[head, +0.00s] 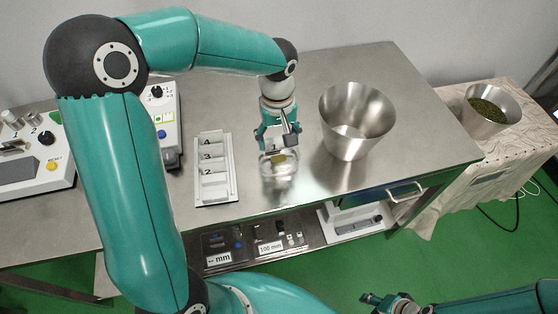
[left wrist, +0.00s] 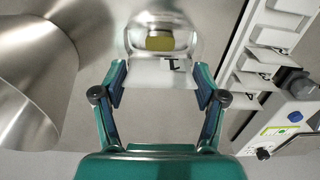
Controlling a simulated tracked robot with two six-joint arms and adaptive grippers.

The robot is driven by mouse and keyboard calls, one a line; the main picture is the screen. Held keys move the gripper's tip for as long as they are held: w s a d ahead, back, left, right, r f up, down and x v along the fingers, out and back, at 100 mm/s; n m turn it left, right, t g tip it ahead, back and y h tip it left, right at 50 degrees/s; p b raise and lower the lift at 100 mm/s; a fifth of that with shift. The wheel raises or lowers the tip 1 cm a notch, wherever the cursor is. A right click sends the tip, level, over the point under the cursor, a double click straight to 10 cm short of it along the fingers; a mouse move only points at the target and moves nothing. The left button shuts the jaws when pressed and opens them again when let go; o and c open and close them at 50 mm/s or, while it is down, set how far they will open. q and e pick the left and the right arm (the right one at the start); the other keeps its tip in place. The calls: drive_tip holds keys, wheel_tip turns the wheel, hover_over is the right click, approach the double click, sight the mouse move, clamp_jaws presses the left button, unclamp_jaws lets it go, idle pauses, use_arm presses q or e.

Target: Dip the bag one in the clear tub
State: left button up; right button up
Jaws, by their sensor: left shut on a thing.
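My left gripper (head: 277,140) is above the bench, over the clear tub (head: 292,172). In the left wrist view, the gripper (left wrist: 160,88) is shut on bag one (left wrist: 150,74), whose white upper part with a dark mark spans between its fingers. A yellow-green patch (left wrist: 159,42), apparently the bag's lower part, shows within the outline of the round clear tub (left wrist: 130,25). I cannot tell whether it touches the tub's bottom. My right gripper (head: 384,301) is low at the bottom right, away from the bench; its jaw state is unclear.
A white rack (head: 227,192) with cards numbered 2, 3 and 4 stands left of the tub. A large metal bucket (head: 356,115) stands close on the right. White control boxes (head: 54,165) are at the left. A metal pot of green leaves (head: 490,110) stands on the side table.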

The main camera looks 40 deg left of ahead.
idle(0.6)
use_arm(q)
drive_tip(key=shift+r+p, duration=1.85)
drive_tip(key=shift+r, duration=0.7)
